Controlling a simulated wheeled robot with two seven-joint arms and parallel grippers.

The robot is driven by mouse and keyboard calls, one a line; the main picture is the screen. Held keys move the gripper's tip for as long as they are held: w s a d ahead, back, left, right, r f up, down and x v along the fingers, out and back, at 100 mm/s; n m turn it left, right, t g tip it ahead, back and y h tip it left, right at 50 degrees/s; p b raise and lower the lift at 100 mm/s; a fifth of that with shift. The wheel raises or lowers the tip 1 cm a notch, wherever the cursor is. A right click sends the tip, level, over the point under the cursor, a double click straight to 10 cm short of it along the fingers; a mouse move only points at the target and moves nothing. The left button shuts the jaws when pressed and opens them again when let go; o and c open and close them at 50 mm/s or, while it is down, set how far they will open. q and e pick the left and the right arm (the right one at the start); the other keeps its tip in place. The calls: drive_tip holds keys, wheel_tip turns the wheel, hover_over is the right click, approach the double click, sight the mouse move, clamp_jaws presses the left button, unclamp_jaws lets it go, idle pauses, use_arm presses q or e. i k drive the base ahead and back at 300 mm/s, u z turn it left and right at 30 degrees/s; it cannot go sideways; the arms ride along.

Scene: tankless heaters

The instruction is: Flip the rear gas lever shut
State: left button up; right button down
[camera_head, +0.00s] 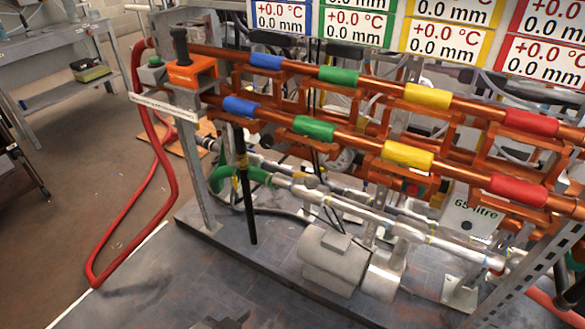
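A black upright handle (180,46) stands on an orange block (192,73) at the left end of the copper pipes. A long black bar (247,200) with a yellow band hangs down below the pipes, close to vertical. I cannot tell which of these, if either, is the rear gas lever. A small dark piece at the bottom edge seems to be the tip of my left gripper (222,322). It is far below and in front of both, apart from them, and its fingers cannot be made out. My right gripper is not in view.
Two copper pipes with blue, green, yellow and red bands (408,154) cross the rig. A grey pump (333,262) stands low on the base plate. A red hose (165,190) loops onto the floor at left. Display panels (357,25) hang above. The front base area is clear.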

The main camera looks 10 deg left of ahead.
sight(235, 166)
drive_tip(key=k, duration=0.65)
drive_tip(key=u, duration=0.55)
drive_tip(key=i, duration=0.45)
drive_tip(key=u, duration=0.75)
drive_tip(key=i, duration=0.8)
drive_tip(key=z, duration=0.7)
drive_tip(key=i, duration=0.4)
drive_tip(key=z, duration=0.45)
